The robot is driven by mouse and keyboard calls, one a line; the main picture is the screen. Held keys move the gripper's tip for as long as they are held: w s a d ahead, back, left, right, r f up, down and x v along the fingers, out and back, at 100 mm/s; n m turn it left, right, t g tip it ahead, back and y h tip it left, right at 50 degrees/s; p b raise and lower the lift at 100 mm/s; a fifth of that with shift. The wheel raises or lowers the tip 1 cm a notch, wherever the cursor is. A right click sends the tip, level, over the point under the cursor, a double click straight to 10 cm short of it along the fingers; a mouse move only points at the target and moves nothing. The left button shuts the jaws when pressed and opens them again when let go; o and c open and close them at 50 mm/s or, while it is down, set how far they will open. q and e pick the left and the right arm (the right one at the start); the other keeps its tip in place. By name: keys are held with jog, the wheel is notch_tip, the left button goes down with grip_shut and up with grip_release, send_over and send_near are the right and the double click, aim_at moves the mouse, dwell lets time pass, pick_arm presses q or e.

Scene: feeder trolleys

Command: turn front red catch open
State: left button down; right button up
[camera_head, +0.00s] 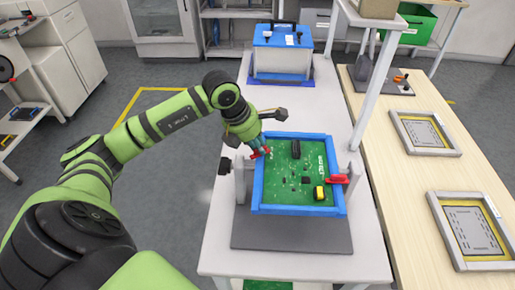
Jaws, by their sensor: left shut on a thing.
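A green circuit board (285,172) lies in a blue frame (298,211) held in a grey stand (290,233) on the white table. One red catch (267,150) is at the frame's left edge, partly hidden by my left gripper. My left gripper (261,150) reaches down from above and is shut on this red catch. A second red catch (339,178) sits at the frame's right edge, with no gripper near it. My right gripper is not in view.
A blue-lidded box (282,63) stands behind on the white table (222,262). A white post (372,85) rises close on the right. The wooden bench (402,180) beyond carries two framed panels (425,134). Open floor lies to the left.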

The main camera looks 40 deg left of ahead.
pick_arm(q)
jog(key=n+b, duration=0.1)
jog(key=n, duration=0.1)
jog(key=n+y+b, duration=0.1)
jog(key=n, duration=0.1)
jog(key=n+y+b, duration=0.1)
jog(key=n+b, duration=0.1)
jog(key=shift+d+n+t, duration=0.25)
jog(key=shift+n+t, duration=0.05)
jog(key=shift+t, duration=0.1)
jog(key=n+y+b, duration=0.1)
jog(key=n, duration=0.2)
jog(key=shift+s+y+b, duration=0.1)
jog(key=shift+y+b, duration=0.2)
jog(key=shift+r+n+g+y+b, duration=0.1)
jog(key=shift+n+g+y+b, duration=0.25)
jog(key=shift+n, duration=0.75)
jog(key=c, duration=1.2)
grip_release()
jog(key=v, duration=1.2)
jog(key=shift+d, duration=0.1)
